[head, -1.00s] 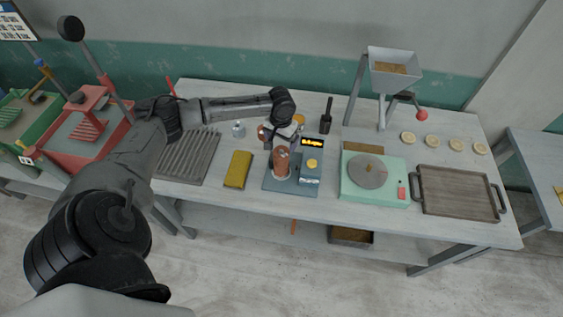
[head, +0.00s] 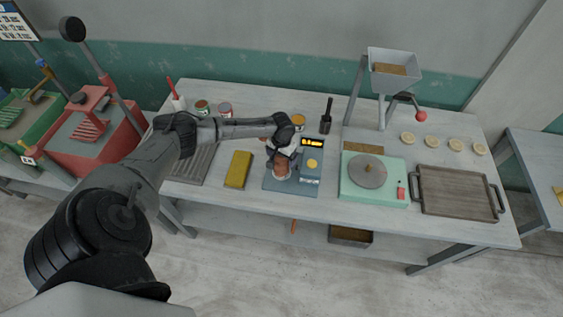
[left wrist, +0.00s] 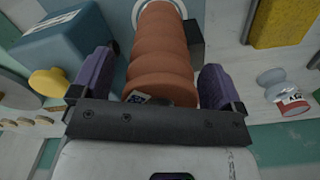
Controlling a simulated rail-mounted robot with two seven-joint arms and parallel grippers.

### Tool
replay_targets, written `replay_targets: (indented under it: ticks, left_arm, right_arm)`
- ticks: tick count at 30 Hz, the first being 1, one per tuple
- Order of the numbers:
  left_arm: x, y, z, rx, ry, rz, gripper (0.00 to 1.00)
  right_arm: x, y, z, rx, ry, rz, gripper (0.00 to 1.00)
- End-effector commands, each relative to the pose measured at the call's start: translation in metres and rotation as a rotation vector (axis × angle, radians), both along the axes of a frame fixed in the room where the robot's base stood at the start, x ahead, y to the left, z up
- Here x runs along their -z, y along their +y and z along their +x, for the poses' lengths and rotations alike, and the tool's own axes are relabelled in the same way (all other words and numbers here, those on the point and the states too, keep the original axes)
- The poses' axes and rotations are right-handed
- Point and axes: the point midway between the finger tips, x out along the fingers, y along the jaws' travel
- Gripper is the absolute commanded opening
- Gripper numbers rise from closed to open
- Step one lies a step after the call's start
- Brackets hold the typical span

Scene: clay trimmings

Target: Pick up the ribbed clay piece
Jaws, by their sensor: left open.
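The ribbed clay piece (head: 283,172) is a reddish-brown ridged column on the blue-grey base of a device with a yellow-lit display (head: 312,143). Its upper part is hidden behind my left gripper (head: 275,153) in the head view. In the left wrist view the clay piece (left wrist: 160,50) lies between the two purple fingers of my left gripper (left wrist: 154,78). The fingers are open, one on each side of it, and I cannot tell whether either touches it. A pale disc (left wrist: 138,14) shows at its base. My right gripper is in neither view.
A yellow block (head: 238,169) and a ribbed grey board (head: 190,166) lie left of the device. A green turntable unit (head: 375,192) and wooden tray (head: 457,192) stand right. Jars (head: 202,108) and a dark bottle-like tool (head: 327,116) stand behind.

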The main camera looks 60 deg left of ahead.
Motion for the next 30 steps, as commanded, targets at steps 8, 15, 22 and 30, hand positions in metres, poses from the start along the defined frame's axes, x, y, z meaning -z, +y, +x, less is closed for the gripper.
replay_targets:
  ticks: [8,15,22,30]
  left_arm:
    - [0.0005,0.0001,0.0003,0.0,-0.001,0.0,0.89]
    - [0.0002,0.0002,0.0002,0.001,-0.001,0.0,0.66]
    - [0.0002,0.0002,0.0002,0.001,-0.001,0.0,0.44]
    - [-0.001,0.0006,0.0009,0.0,-0.003,0.001,0.18]
  right_arm:
    - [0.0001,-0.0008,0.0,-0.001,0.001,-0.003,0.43]
    - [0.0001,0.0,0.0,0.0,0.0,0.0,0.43]
    - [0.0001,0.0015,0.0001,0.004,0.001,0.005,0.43]
    - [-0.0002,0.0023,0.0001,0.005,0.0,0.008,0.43]
